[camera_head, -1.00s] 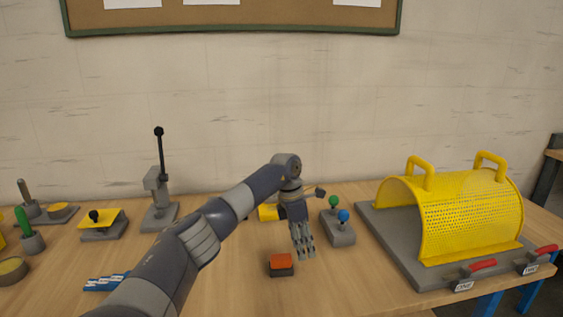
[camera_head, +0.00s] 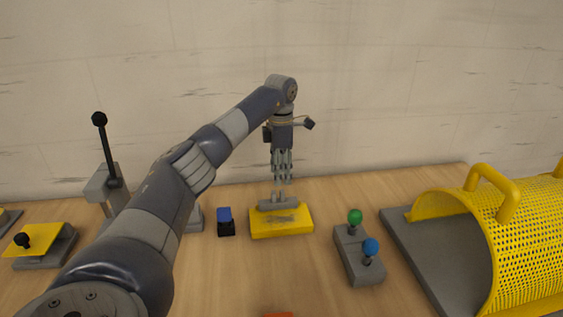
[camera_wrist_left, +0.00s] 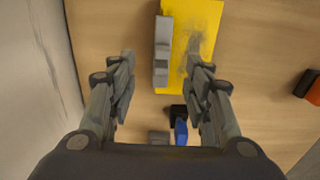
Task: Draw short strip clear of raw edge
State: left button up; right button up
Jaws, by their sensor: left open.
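A yellow block (camera_head: 262,229) lies on the table near the wall, with a dark scuffed patch on its top. A grey bar (camera_head: 279,203) sits along its far edge. In the left wrist view the yellow block (camera_wrist_left: 207,25) and grey bar (camera_wrist_left: 163,50) show from above. My left gripper (camera_head: 282,184) points down just above the bar. In the wrist view its fingers (camera_wrist_left: 162,62) are spread, one on each side of the bar, and nothing is held. I cannot tell a short strip or a raw edge for certain.
A black and blue piece (camera_head: 226,222) stands left of the yellow block. A grey base with green and blue knobs (camera_head: 358,255) is to the right. The yellow perforated guard (camera_head: 530,240) stands far right. A lever press (camera_head: 107,185) is at left. The wall is close behind.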

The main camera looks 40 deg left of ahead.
aim_at(281, 191)
pick_arm(q)
jog(key=f, duration=0.4)
jog(key=shift+s+d, duration=0.2)
jog(key=shift+s, duration=0.05)
notch_tip(281, 191, down, 4)
jog(key=shift+w+a+f, duration=0.1)
jog(key=shift+f, duration=1)
grip_shut()
jog(key=shift+p, duration=0.3)
pick_arm(e)
jog(key=shift+s+d+r, duration=0.25)
jog(key=shift+s+r, duration=0.05)
jog(key=shift+s, duration=0.15)
